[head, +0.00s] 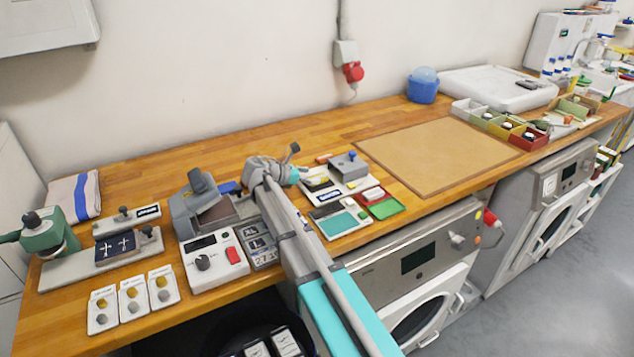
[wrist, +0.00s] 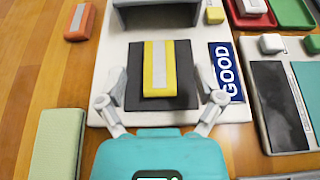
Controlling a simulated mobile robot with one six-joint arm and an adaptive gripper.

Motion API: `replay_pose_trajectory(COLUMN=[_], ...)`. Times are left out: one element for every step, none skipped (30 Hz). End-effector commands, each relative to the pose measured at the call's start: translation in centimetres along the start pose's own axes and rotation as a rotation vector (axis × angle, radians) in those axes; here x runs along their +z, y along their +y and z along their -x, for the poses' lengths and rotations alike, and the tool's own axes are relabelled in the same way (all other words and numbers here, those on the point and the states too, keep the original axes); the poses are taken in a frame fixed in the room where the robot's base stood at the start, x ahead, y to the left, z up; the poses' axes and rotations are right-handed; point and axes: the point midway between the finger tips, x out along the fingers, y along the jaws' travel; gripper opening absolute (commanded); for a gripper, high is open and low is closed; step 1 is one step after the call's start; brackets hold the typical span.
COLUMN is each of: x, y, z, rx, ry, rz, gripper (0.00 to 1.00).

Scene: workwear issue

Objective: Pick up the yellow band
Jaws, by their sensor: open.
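The yellow band (wrist: 147,70) has a pale grey stripe down its middle. It lies flat on a dark square pad (wrist: 184,95) on a white board in the wrist view. A blue label reading GOOD (wrist: 226,72) is beside the pad. My gripper (wrist: 162,84) is open, with one finger on each side of the pad and the band between them, apart from both fingers. In the head view my gripper (head: 303,174) is at the left edge of the white board, and the band shows only small there.
An orange piece (wrist: 79,21) lies left of the board, and a green block (wrist: 58,143) lies at lower left. A grey fixture (head: 350,165) stands at the board's far end. Red and green trays (head: 385,209) are on the right. A tan mat (head: 437,155) further right is clear.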

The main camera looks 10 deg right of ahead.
Motion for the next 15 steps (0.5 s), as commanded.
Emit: replay_pose_trajectory(x=[-0.3, -0.3, -0.3, -0.4, -0.3, -0.3, -0.3, -0.3, -0.3, -0.2, -0.2, -0.2, -0.2, -0.1, -0.1], y=[0.0, 0.0, 0.1, 0.1, 0.1, 0.1, 0.1, 0.1, 0.1, 0.1, 0.1, 0.1, 0.1, 0.1, 0.1], z=[-0.8, -1.1, -1.6, -1.9, -2.3, -2.7, -3.0, -3.2, -3.5, -3.6, -3.7, -3.8, -3.8, -3.8, -3.8], rx=[-0.001, -0.001, 0.0, 0.0, 0.0, -0.001, -0.001, -0.001, 0.0, 0.0, 0.001, 0.001, 0.002, 0.002, 0.002], ry=[0.0, 0.0, 0.0, 0.0, 0.0, 0.0, 0.0, 0.0, 0.0, 0.0, 0.0, 0.0, 0.0, 0.0, 0.0], rz=[-0.001, -0.001, 0.0, 0.0, 0.0, 0.0, 0.0, 0.0, 0.001, 0.001, 0.001, 0.001, 0.001, 0.001, 0.001], gripper=[0.86, 0.86, 0.86, 0.86, 0.86, 0.86, 0.86, 0.86, 0.86, 0.86, 0.86, 0.86, 0.86, 0.86, 0.86])
